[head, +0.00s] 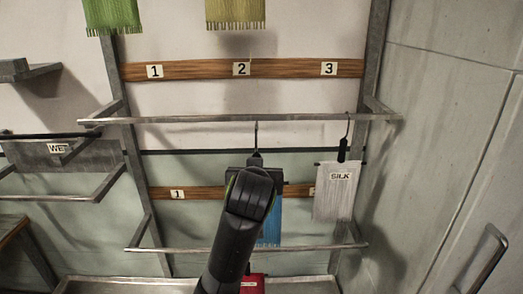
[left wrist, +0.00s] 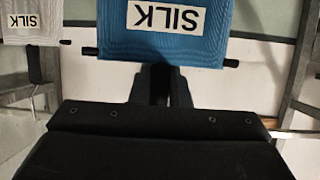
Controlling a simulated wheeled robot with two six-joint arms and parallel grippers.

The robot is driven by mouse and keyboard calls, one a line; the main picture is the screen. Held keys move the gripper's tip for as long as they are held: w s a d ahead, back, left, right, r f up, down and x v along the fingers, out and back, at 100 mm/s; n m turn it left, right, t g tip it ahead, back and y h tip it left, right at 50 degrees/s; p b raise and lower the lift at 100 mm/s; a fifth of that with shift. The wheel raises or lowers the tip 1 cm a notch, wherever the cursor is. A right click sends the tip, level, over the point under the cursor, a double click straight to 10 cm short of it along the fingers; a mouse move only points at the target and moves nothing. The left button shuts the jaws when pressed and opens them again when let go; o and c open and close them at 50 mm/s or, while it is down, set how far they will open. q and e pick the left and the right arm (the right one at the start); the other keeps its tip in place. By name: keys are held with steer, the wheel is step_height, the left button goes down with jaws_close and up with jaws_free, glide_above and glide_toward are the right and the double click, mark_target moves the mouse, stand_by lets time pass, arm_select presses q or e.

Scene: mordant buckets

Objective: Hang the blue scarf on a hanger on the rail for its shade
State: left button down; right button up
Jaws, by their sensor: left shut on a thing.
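The blue scarf (head: 271,222) hangs from a black hanger (head: 256,140), mostly hidden behind my left arm in the head view. The left wrist view shows the scarf (left wrist: 205,50) with a white SILK label. My left gripper (head: 255,170) is shut on the hanger below its thin hook. The hook reaches up to the upper metal rail (head: 200,119), under label 2; I cannot tell whether it rests over the rail. A grey scarf (head: 336,200), also labelled SILK, hangs from the same rail at right. My right gripper is out of view.
A wooden strip (head: 200,70) carries labels 1, 2 and 3. A lower rail (head: 180,248) runs below. Green (head: 113,14) and olive (head: 235,10) scarves hang above. A red item (head: 252,284) shows low behind my arm. The upper rail is clear left of the hook.

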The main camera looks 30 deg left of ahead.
arm_select(q)
steer(key=shift+a+r+n+y, duration=0.25)
steer(key=shift+a+r, duration=0.1)
steer(key=shift+a, duration=0.25)
steer(key=shift+a+r+n+y, duration=0.25)
steer(key=shift+a+r, duration=0.1)
steer(key=shift+a, duration=0.25)
steer(key=r+b+x, duration=0.1)
steer(key=b+x, duration=0.3)
steer(key=x, duration=0.5)
steer(key=shift+w, duration=0.15)
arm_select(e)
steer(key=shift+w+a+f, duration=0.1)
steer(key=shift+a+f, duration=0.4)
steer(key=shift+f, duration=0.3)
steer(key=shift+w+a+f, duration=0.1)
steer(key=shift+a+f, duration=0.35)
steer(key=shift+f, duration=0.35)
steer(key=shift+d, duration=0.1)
arm_select(q)
steer(key=c, duration=1.3)
jaws_free()
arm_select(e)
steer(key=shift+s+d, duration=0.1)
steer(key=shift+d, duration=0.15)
